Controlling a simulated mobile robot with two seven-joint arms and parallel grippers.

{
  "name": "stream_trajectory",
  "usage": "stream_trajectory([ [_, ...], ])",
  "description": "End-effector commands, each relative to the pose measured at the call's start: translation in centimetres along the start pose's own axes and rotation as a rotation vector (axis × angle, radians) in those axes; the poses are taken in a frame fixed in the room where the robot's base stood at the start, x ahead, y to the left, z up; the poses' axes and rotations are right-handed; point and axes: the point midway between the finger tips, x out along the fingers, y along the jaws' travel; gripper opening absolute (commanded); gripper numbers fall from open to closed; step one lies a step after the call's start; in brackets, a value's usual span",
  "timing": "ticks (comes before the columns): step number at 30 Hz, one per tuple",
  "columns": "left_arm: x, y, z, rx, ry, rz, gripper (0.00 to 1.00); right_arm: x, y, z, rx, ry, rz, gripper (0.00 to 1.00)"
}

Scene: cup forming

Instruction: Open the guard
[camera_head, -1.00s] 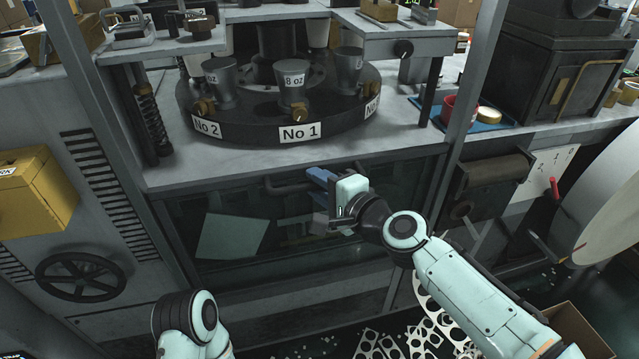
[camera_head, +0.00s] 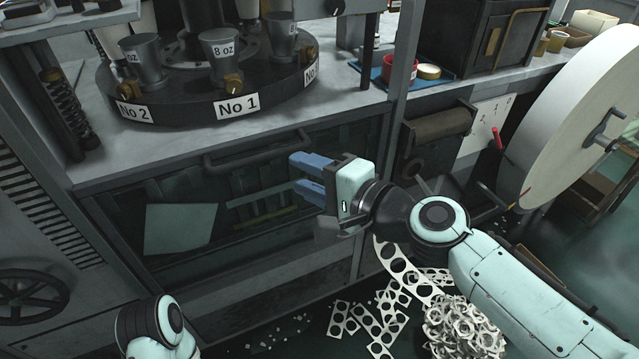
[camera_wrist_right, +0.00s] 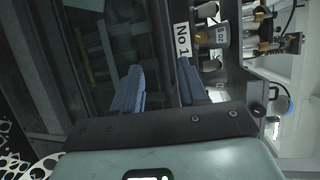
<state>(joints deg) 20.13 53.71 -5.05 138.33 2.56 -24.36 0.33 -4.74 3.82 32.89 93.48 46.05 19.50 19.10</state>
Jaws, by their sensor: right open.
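The guard (camera_head: 270,186) is a dark see-through panel in the machine's front, below the grey table edge. It looks closed. Its dark bar handle (camera_head: 257,150) runs along its top. My right gripper (camera_head: 296,172) is in front of the panel, with its two blue fingers apart and empty. In the head view its fingertips lie just below the right end of the handle; I cannot tell the gap in depth. The wrist view shows both blue fingers (camera_wrist_right: 160,88) spread, with dark panel and frame beyond them. My left gripper is out of view; only part of my left arm shows.
A round turntable (camera_head: 180,95) with metal cups stands on the table (camera_head: 330,118) above the guard. A dark roller (camera_head: 440,132) and a large pale paper roll (camera_head: 575,110) are at the right. Punched white scrap (camera_head: 460,325) lies on the floor below.

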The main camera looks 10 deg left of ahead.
Motion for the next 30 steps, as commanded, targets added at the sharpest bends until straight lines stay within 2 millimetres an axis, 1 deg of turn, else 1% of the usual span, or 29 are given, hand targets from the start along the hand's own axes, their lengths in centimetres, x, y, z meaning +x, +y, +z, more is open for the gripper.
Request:
stream_trajectory([
  [1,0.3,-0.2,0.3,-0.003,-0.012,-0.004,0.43,-0.8,0.0,-0.1,-0.002,0.003,0.0,0.42],
  [3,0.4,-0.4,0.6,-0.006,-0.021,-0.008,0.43,-1.5,0.0,-0.1,-0.001,0.002,0.001,0.42],
  [7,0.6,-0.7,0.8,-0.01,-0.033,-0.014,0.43,-2.2,0.0,0.0,0.0,0.0,0.0,0.42],
  [23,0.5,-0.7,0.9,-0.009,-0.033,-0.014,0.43,-2.3,0.2,-0.2,0.002,0.002,0.005,0.42],
  [26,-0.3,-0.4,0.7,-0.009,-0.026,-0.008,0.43,-1.8,1.9,-1.4,0.009,0.022,0.044,0.42],
  [29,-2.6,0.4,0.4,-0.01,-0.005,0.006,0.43,-1.1,5.7,-3.8,0.011,0.071,0.139,0.42],
  [30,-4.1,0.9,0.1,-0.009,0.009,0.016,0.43,-1.1,7.8,-4.9,0.009,0.096,0.194,0.42],
])
